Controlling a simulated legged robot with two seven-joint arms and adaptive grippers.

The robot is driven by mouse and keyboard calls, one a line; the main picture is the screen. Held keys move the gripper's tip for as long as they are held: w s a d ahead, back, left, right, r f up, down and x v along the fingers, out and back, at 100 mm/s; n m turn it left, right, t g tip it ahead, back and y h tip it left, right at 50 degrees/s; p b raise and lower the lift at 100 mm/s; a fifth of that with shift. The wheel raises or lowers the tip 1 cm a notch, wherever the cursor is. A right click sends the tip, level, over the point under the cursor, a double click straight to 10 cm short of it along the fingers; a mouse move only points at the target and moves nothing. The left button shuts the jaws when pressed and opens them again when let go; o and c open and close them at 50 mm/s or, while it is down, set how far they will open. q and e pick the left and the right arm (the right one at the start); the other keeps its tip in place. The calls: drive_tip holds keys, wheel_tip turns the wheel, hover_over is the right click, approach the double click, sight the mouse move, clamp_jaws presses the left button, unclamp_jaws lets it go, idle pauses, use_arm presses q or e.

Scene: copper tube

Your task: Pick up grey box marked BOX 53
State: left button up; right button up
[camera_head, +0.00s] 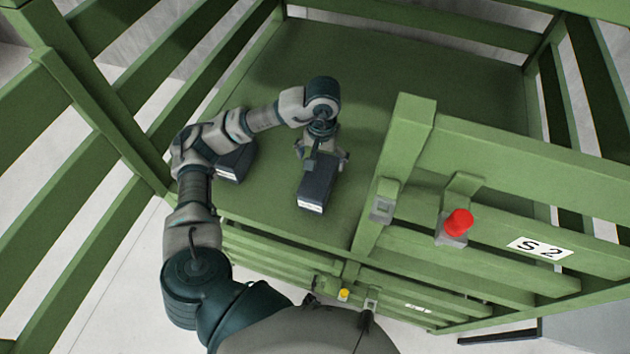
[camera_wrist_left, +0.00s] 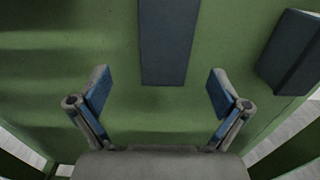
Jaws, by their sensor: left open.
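A dark grey box (camera_head: 315,191) with a small white label on its near end lies on the green shelf floor; the label is too small to read. My left gripper (camera_head: 322,158) is above its far part, pointing down. In the left wrist view my left gripper (camera_wrist_left: 160,88) is open and empty, and the box (camera_wrist_left: 168,42) lies beyond the fingertips, roughly centred between them and apart from both. A second dark grey box (camera_head: 236,164) with a white label lies to the left, partly behind my arm; it also shows in the wrist view (camera_wrist_left: 292,52). My right gripper is not in view.
The green shelf floor (camera_head: 400,65) is clear behind the boxes. A green gate marked S 2 (camera_head: 540,248) stands at the right, with a red knob (camera_head: 458,222) and a post (camera_head: 397,165) near the box. Slatted green sides (camera_head: 110,110) rise at the left.

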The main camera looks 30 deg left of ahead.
sight(318, 177)
use_arm(q)
drive_tip(key=f, duration=0.6)
drive_tip(key=a+f, duration=0.1)
drive_tip(key=f, duration=0.2)
drive_tip(key=shift+f, duration=0.1)
drive_tip(key=f, duration=0.1)
drive_tip(key=f+p, duration=0.1)
drive_tip(key=f, duration=0.2)
drive_tip(key=shift+w+f+p, duration=0.1)
drive_tip(key=shift+w+p, duration=0.2)
drive_tip(key=shift+p, duration=0.05)
drive_tip(key=shift+f, duration=0.45)
drive_tip(key=shift+a, duration=0.1)
drive_tip(key=c, duration=1.2)
drive_tip(key=shift+s+f, duration=0.15)
drive_tip(key=shift+c, duration=1.4)
